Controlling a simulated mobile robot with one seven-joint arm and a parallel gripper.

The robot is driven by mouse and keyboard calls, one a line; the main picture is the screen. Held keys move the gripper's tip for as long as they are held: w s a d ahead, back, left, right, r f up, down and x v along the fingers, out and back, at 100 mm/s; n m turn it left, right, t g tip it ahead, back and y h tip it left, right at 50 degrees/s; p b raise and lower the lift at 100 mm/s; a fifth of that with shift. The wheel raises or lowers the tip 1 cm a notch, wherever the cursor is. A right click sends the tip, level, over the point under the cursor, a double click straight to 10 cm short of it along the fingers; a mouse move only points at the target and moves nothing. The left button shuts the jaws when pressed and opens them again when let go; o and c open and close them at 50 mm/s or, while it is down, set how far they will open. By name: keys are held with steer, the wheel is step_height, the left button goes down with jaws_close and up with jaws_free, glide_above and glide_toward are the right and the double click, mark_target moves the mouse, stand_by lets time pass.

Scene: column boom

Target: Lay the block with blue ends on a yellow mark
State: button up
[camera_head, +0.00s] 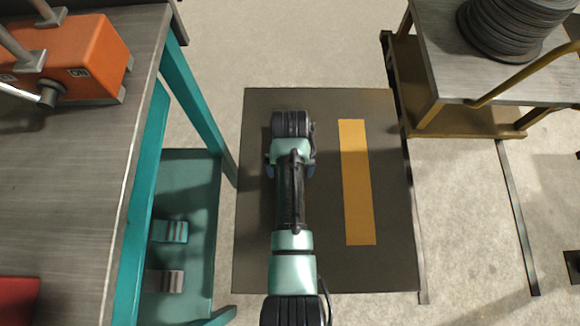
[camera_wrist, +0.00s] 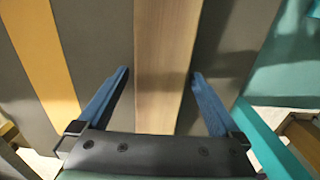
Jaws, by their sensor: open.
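A pale wooden bar (camera_wrist: 165,60) runs up the middle of the wrist view. Its ends are out of sight, so I cannot tell if they are blue. My gripper (camera_wrist: 158,74) is open, with one blue finger on each side of the bar; I see no clear contact. In the head view my gripper (camera_head: 291,168) is over the dark mat, and my arm hides the bar. The yellow mark (camera_head: 357,185) is a long strip on the mat to the right of my arm. It also shows at the left in the wrist view (camera_wrist: 42,55).
The dark mat (camera_head: 390,270) lies on a concrete floor. A teal-legged bench (camera_head: 85,170) stands at the left, with two small striped pieces (camera_head: 170,231) (camera_head: 165,281) on its low shelf. A brown-framed cart (camera_head: 470,120) stands at the upper right.

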step_height(320, 180, up, 12)
steer(key=p, duration=0.4)
steer(key=shift+r+p, duration=0.15)
steer(key=shift+p, duration=0.15)
steer(key=w+r+t, duration=0.8)
steer(key=w+r, duration=0.5)
steer(key=r, duration=0.3)
steer(key=w+r+t, duration=0.3)
steer(key=r+t, duration=0.3)
steer(key=r, duration=1.1)
steer(key=s+r+t, duration=0.2)
steer(key=r+t, duration=0.1)
steer(key=r, duration=0.5)
steer(key=s+r+t, duration=0.2)
steer(key=r+t, duration=0.1)
steer(key=r, duration=0.6)
steer(key=s+r+t, duration=0.7)
steer(key=s+r, duration=0.6)
steer(key=r, duration=0.4)
steer(key=shift+s, duration=0.35)
